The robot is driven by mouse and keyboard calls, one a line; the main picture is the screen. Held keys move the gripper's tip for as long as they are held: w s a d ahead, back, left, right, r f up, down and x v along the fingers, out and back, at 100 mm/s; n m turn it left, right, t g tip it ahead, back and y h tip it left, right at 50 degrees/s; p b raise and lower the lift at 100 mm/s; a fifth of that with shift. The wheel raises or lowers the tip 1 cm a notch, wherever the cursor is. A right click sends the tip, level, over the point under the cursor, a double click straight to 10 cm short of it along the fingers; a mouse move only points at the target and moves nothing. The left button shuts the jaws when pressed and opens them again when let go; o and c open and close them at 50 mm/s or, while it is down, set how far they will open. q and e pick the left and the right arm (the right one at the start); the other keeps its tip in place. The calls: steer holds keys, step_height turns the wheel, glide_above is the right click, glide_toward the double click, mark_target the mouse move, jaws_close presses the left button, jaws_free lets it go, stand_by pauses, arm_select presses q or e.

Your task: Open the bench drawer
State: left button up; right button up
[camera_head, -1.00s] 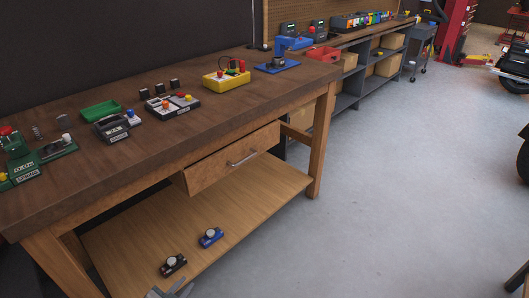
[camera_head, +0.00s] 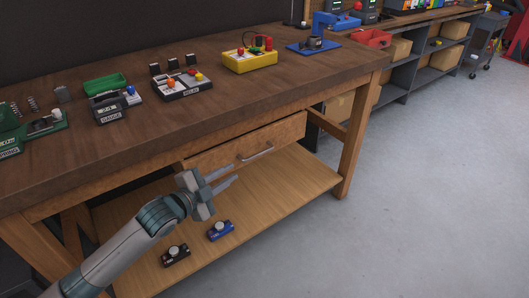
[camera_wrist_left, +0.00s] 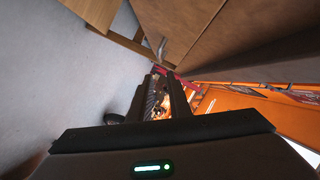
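The wooden bench drawer (camera_head: 218,158) sits under the dark bench top, its front looking closed or nearly so. Its metal bar handle (camera_head: 256,152) is on the middle of the drawer front. My left gripper (camera_head: 234,175) is in front of the drawer's lower part, left of and below the handle, with its fingers pointing right. The fingers are apart with nothing between them, and they do not touch the handle. In the left wrist view the handle (camera_wrist_left: 162,47) shows ahead, beyond the open fingertips (camera_wrist_left: 161,84). My right gripper is in neither view.
The workbench (camera_head: 190,75) carries a yellow box (camera_head: 250,60), a green tray (camera_head: 105,83) and several small devices. Its lower shelf (camera_head: 285,180) holds a black device (camera_head: 175,255) and a blue one (camera_head: 220,230). Grey floor (camera_head: 420,210) lies free on the right.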

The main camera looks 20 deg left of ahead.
mark_target(258, 155)
arm_select(q)
steer(key=shift+w, duration=0.15)
steer(key=x, duration=1.7)
steer(key=shift+f, duration=0.2)
steer(key=shift+c, duration=0.7)
jaws_close()
